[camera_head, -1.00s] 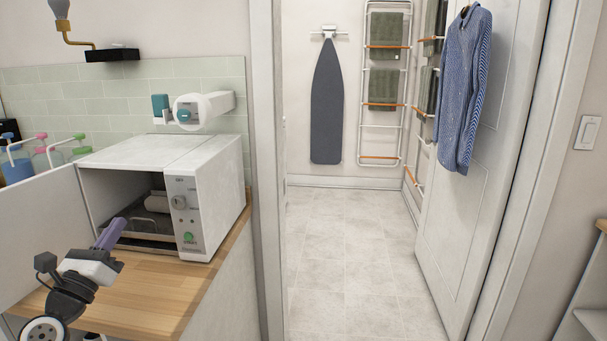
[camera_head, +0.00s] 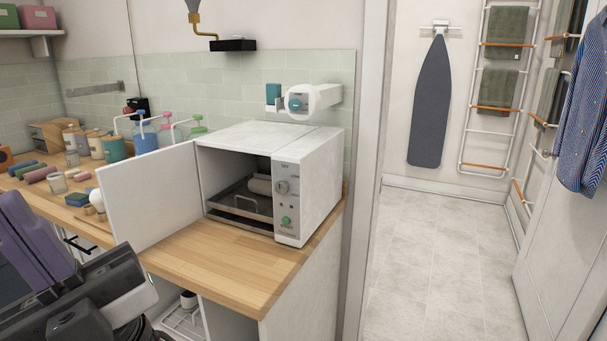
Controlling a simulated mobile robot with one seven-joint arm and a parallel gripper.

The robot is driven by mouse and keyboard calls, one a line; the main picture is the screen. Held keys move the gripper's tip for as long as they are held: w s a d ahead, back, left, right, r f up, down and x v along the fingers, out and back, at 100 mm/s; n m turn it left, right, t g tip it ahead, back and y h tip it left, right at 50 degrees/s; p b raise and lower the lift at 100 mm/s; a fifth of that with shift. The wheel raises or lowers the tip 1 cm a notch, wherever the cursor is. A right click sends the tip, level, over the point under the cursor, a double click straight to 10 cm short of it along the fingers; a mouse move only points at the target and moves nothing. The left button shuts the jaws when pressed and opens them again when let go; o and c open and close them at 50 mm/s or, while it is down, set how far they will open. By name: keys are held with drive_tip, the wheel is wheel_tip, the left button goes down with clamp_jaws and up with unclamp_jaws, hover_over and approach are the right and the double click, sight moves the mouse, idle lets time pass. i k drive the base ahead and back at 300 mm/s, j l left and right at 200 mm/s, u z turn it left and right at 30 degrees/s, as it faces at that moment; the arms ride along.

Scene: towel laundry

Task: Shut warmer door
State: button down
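The white warmer (camera_head: 318,185) stands on the wooden counter with its front open. Its flat white door (camera_head: 150,197) is swung wide out to the left.
Pump bottles (camera_head: 146,137), jars and rolled cloths (camera_head: 40,173) crowd the counter behind and left of the door. The wooden counter (camera_head: 225,262) before the warmer is clear. A doorway with open tiled floor (camera_head: 425,260) lies to the right.

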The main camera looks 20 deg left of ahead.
sight(148, 199)
drive_tip(key=i+j+z, duration=0.2)
drive_tip(key=j, duration=1.3)
drive_tip(key=j+z, duration=0.25)
drive_tip(key=j, duration=1.2)
drive_tip(key=k+j+z, duration=0.2)
drive_tip(key=j, duration=1.3)
drive_tip(key=i, duration=0.05)
